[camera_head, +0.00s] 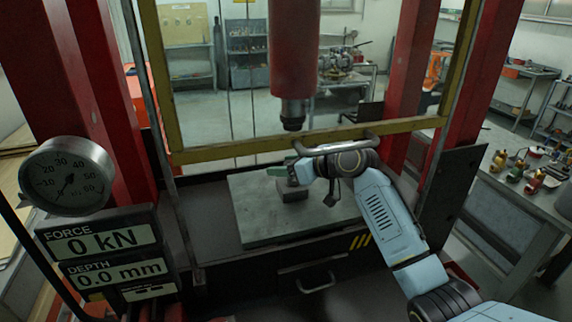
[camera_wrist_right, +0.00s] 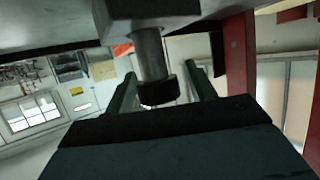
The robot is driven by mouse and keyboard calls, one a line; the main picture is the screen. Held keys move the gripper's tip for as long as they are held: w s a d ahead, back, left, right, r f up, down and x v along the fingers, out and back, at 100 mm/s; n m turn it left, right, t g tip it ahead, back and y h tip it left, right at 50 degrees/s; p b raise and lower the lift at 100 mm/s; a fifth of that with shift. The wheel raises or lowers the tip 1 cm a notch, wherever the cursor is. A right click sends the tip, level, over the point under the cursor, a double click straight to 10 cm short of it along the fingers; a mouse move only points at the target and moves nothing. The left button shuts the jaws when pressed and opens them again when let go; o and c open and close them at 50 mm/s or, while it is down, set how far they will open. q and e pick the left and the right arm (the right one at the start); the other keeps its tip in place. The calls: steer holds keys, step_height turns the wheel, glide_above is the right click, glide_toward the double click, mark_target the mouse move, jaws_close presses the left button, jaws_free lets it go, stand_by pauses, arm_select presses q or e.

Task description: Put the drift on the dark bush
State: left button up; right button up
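In the head view my right gripper (camera_head: 282,170), with green fingers, is low over the press bed beside a small dark block (camera_head: 293,192). In the right wrist view, which looks upside down, a steel cylinder (camera_wrist_right: 150,55) with a wider dark end (camera_wrist_right: 159,93), likely the drift, stands between my two green fingers. A gap shows between the dark end and the right-hand finger, so the gripper looks open around it. The dark bush cannot be told apart from the block; my wrist partly hides this spot. My left gripper is out of view.
The red press ram (camera_head: 293,60) hangs above the bed plate (camera_head: 262,222). A round gauge (camera_head: 66,175) and a display reading 0 kN (camera_head: 104,238) stand at left. The plate's front is clear.

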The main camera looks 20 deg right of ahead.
steer(key=shift+r, duration=0.2)
steer(key=b+v, duration=0.1)
steer(key=v, duration=1.1)
steer(key=shift+b, duration=0.3)
steer(key=shift+f, duration=0.1)
stand_by(1.9)
